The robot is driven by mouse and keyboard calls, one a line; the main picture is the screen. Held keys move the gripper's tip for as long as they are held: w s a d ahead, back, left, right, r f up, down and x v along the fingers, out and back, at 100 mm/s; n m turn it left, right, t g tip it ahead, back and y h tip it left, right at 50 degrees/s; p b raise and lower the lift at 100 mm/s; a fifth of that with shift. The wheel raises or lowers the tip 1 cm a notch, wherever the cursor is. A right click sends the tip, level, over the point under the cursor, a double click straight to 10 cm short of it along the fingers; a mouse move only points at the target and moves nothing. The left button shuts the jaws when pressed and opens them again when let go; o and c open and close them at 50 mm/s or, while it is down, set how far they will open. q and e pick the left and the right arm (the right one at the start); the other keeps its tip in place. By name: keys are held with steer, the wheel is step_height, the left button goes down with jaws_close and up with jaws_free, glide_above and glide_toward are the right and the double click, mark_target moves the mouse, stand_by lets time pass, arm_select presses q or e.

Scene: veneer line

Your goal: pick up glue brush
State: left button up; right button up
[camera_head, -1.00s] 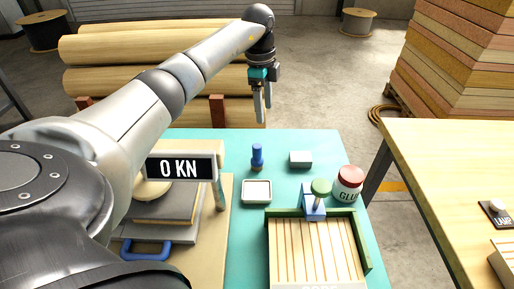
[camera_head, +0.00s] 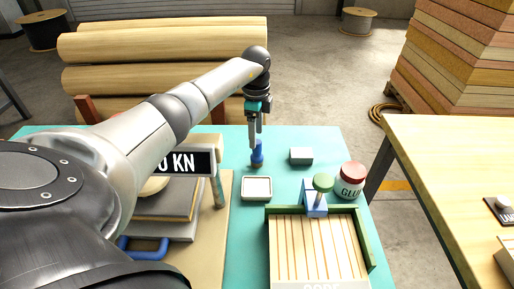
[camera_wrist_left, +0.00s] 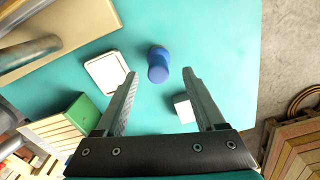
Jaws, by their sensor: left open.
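The glue brush, taken to be the small upright blue-handled thing (camera_head: 257,157), stands on the teal table top behind the white tray. It also shows in the left wrist view (camera_wrist_left: 158,66), between and beyond the finger tips, touching neither. My left gripper (camera_head: 255,146) is open and empty, pointing down. In the head view its fingers overlap the upper part of the blue handle. In the left wrist view the two fingers (camera_wrist_left: 160,78) are spread wide. My right gripper is not in view.
A shallow white tray (camera_head: 257,179) lies in front of the brush. A grey-white block (camera_head: 301,151), a red-lidded glue jar (camera_head: 351,184) and a green-edged slatted frame (camera_head: 368,258) are to the right. A force display (camera_head: 187,150) stands left. Logs (camera_head: 160,47) lie behind.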

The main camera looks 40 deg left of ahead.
mark_target(257, 153)
arm_select(q)
steer(key=f, duration=0.3)
steer(key=shift+d+f+b, duration=0.25)
steer(key=shift+f+b, duration=0.1)
steer(key=shift+f, duration=0.05)
steer(key=shift+c, duration=0.3)
jaws_close()
